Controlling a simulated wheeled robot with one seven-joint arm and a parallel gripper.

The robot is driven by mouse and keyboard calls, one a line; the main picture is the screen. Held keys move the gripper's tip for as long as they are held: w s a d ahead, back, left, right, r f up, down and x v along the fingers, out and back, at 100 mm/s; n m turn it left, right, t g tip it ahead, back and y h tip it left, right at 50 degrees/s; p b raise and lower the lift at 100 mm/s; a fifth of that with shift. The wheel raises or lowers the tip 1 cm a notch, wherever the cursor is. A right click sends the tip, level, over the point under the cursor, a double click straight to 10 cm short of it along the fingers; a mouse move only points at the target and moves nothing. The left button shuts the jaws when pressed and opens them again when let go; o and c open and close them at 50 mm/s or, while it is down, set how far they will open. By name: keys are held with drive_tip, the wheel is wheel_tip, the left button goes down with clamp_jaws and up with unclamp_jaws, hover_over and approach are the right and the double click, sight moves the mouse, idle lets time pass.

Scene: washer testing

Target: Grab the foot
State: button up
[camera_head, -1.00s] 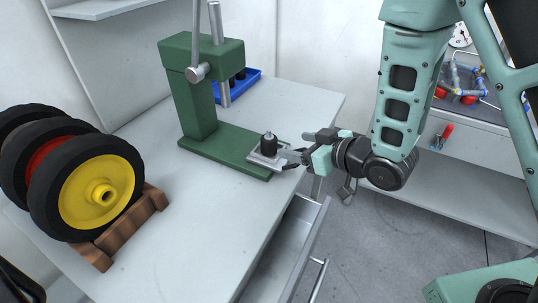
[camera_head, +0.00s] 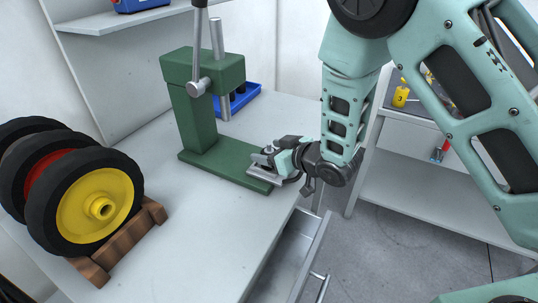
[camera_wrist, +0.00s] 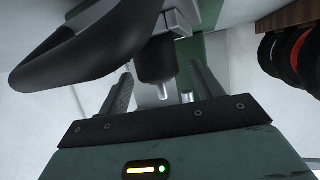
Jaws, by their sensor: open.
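The foot is a dark, rounded piece with a pale metal stud. In the wrist view, the foot (camera_wrist: 156,62) lies between the two fingers of my open gripper (camera_wrist: 161,75), with a gap visible on each side. In the head view, my gripper (camera_head: 270,158) is over the front end of the green press base and hides the foot. The foot's support is a metal plate (camera_head: 262,174) on that end of the base.
The green press (camera_head: 195,110) stands behind my gripper, with a blue bin (camera_head: 245,95) behind it. Wheels (camera_head: 100,205) sit on a wooden rack (camera_head: 118,248) at left. An open drawer (camera_head: 290,255) is below the table (camera_head: 215,235) edge.

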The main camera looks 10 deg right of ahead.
drive_tip(key=shift+w+a+f, duration=0.25)
drive_tip(key=shift+w+a, duration=0.05)
drive_tip(key=shift+w, duration=0.1)
drive_tip(key=c, duration=1.1)
drive_tip(key=shift+c, duration=0.2)
